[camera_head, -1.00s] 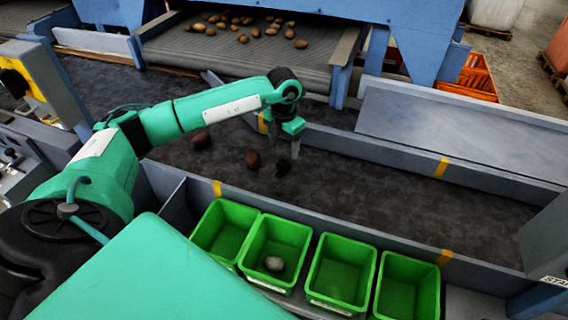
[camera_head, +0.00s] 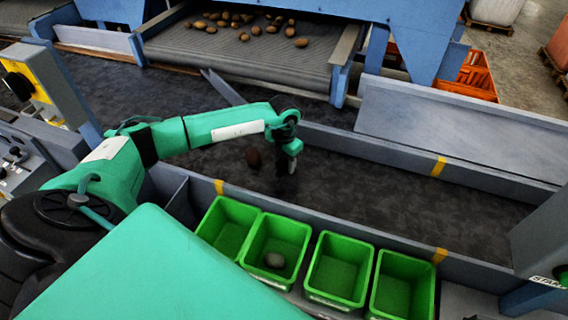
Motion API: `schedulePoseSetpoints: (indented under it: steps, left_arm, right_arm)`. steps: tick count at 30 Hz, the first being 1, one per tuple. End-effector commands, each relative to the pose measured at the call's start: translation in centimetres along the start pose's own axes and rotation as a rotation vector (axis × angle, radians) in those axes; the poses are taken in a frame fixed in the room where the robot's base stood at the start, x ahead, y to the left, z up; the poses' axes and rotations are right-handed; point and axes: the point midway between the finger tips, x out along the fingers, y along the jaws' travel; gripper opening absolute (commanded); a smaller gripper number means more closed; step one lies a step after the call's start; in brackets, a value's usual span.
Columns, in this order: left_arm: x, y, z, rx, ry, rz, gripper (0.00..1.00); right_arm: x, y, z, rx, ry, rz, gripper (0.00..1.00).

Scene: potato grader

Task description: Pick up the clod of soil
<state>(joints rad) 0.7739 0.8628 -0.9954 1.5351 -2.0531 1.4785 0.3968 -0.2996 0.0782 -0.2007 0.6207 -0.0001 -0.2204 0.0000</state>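A dark reddish-brown lump (camera_head: 253,157) lies on the dark belt, left of my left gripper; I cannot tell whether it is soil or a potato. My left gripper (camera_head: 289,168) points down at the belt, its fingertips low over it. A second, darker lump, seen earlier at this spot, is now largely hidden by or merged with the fingers. Whether the fingers are open or shut on it is too small to tell. My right gripper is not in view.
Grey side walls (camera_head: 400,163) edge the belt. Several potatoes (camera_head: 244,37) lie on the upper conveyor (camera_head: 190,52). The belt to the right is clear.

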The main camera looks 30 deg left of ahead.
Motion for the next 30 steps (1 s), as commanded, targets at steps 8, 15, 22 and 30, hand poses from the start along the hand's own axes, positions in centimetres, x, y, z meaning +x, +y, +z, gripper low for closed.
schedulePoseSetpoints:
  steps: [8,15,22,30]
  left_arm:
    - [-0.1,0.0,0.0,0.0,0.0,0.0,0.17]
    - [-0.4,0.0,0.0,0.0,-0.001,0.001,0.17]
    - [-3.1,0.1,0.1,-0.001,-0.005,0.001,0.17]
    - [-10.4,0.1,0.2,0.0,-0.007,0.002,0.17]
  right_arm:
    - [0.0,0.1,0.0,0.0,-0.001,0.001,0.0]
    - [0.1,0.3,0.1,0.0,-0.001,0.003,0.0]
    - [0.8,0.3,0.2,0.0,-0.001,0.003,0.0]
    - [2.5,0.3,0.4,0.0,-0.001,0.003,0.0]
